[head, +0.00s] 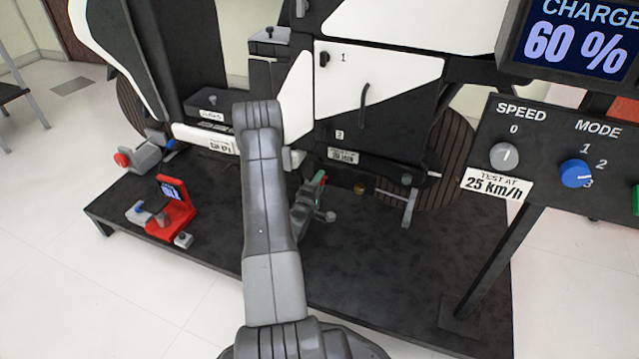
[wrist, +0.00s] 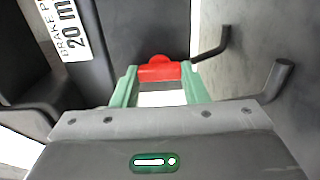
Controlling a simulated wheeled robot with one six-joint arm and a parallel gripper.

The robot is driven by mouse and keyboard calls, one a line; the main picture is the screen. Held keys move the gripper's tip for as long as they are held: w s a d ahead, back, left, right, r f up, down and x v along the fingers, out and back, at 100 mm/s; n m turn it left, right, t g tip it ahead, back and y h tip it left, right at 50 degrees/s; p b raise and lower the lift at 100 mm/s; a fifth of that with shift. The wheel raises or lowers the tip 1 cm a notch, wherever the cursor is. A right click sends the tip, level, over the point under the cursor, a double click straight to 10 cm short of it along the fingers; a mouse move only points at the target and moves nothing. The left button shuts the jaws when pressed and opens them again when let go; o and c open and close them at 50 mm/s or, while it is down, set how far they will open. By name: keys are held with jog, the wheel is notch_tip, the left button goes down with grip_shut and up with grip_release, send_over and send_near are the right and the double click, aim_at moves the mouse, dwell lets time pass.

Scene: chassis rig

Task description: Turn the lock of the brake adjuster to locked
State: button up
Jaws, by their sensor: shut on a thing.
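A red part (wrist: 160,70), apparently the lock of the brake adjuster, sits between the tips of my green fingers in the wrist view. My gripper (wrist: 160,78) is shut on it. A white label with "BRAKE P" and "20 m" (wrist: 66,30) is on the dark panel at the upper left. In the head view my gripper (head: 316,190) is low beside the black-and-white vehicle (head: 380,95), partly behind my grey arm.
A dark bent rod (wrist: 212,46) is close right of the red part, and a thicker rod (wrist: 278,78) stands farther right. A red gauge device (head: 175,212) lies on the black platform (head: 400,270). The control panel (head: 560,150) stands at right.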

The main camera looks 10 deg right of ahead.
dwell(0.4)
jog(key=o, duration=1)
jog(key=shift+a, duration=0.1)
jog(key=p+v, duration=0.4)
jog(key=v, duration=0.9)
jog(key=shift+s+a, duration=0.2)
jog(key=shift+s, duration=0.15)
jog(key=b+x, duration=0.4)
jog(key=x, duration=1)
